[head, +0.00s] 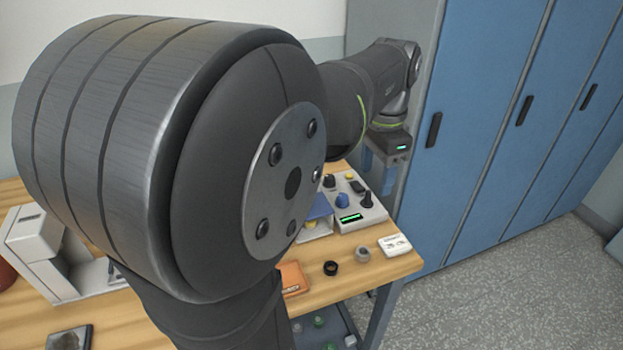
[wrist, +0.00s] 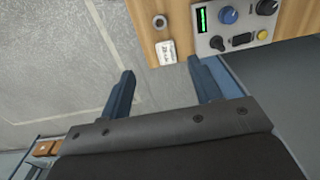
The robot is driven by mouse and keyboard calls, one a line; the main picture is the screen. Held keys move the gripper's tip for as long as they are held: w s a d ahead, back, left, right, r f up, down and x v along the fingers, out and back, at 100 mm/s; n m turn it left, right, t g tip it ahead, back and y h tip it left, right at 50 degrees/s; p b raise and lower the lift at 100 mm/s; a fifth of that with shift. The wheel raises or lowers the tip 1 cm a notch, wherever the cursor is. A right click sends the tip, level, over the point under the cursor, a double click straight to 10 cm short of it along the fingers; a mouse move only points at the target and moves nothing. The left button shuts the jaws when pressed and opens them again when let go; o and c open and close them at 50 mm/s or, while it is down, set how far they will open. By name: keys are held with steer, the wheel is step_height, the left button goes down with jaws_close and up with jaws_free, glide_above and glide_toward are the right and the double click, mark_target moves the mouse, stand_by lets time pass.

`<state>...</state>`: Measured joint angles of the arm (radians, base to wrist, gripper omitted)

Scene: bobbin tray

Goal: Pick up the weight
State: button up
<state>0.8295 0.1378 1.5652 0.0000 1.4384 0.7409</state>
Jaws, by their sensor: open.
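A small grey round piece (head: 362,254) stands on the wooden table near its right end; it looks like the weight, though I cannot be sure. It also shows in the wrist view (wrist: 160,21), near the table edge beyond my fingers. My gripper (wrist: 160,70) is open and empty, its two blue fingers apart with grey floor showing between them. In the head view it hangs above and behind the table's right end, by the cabinets, partly hidden by my arm.
Beside the grey piece are a black ring (head: 331,267) and a white labelled block (head: 395,246). A control box (head: 357,206) with knobs stands behind them. An orange-brown item (head: 293,278) lies to the left. Blue lockers (head: 485,120) stand behind right. My arm hides much of the table.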

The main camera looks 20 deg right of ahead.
steer(key=n, duration=0.2)
glide_above(364, 247)
steer(key=a, duration=0.1)
steer(key=f, duration=1.7)
steer(key=shift+s+a+f, duration=0.1)
steer(key=shift+s+f, duration=0.1)
steer(key=shift+s, duration=0.2)
steer(key=shift+s+d+f, duration=0.1)
steer(key=shift+f, duration=1.45)
steer(key=shift+s+d+f, duration=0.1)
steer(key=shift+f, duration=1.4)
steer(key=c, duration=1.1)
steer(key=shift+r, duration=0.1)
